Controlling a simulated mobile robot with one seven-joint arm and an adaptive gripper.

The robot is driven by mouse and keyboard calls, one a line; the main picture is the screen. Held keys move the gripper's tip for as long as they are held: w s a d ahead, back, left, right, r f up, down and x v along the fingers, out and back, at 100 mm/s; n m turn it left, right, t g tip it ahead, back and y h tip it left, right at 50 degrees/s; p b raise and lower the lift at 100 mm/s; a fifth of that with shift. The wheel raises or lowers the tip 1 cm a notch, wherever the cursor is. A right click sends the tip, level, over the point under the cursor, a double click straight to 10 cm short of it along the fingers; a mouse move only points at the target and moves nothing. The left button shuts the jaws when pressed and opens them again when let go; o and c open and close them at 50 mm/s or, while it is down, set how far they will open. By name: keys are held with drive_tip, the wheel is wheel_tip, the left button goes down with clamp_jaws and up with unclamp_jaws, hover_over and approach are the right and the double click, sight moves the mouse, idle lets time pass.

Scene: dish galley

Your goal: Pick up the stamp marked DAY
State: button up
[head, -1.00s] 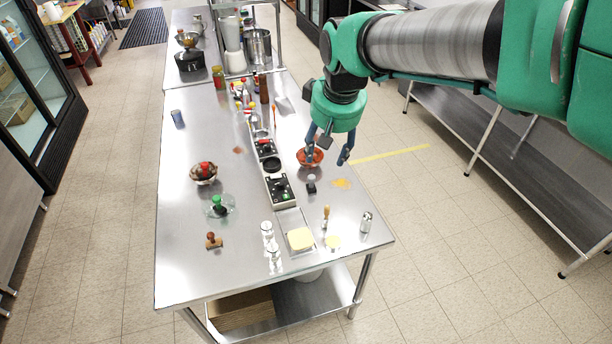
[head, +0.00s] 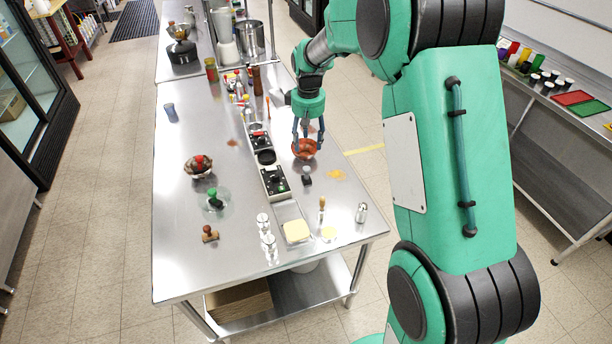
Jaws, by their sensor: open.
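No DAY marking is legible at this size, so I cannot tell which stamp carries it. Several stamp-like pieces stand on the steel table (head: 180,270): a red-knobbed one (head: 199,160) in a bowl, a green-knobbed one (head: 215,200) on a clear dish, a brown one (head: 210,234), a dark one with a grey top (head: 306,177) and one with an upright wooden handle (head: 321,208). My gripper (head: 308,144) is open, pointing down at the orange-red bowl (head: 305,150), its fingers partly in front of the bowl. I cannot tell whether they touch it.
Black control boxes (head: 274,182) run along the table's middle, left of my gripper. Shakers (head: 264,224), a tray with a yellow block (head: 297,231) and a metal cylinder (head: 361,212) stand near the front. Bottles and jars crowd the back. The left front is mostly clear.

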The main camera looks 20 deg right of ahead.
hover_over(307, 176)
drive_tip(key=w, duration=0.1)
drive_tip(key=shift+n+g, duration=0.3)
drive_tip(key=shift+g, duration=0.1)
drive_tip(key=f, duration=0.8)
drive_tip(key=shift+d, duration=0.2)
drive_tip(key=shift+f+b, duration=0.5)
drive_tip(key=shift+f, duration=3.75)
drive_tip(key=shift+a+f+b, duration=0.15)
drive_tip(key=shift+f+b, duration=0.4)
drive_tip(key=shift+f, duration=2.05)
drive_tip(key=c, duration=1.2)
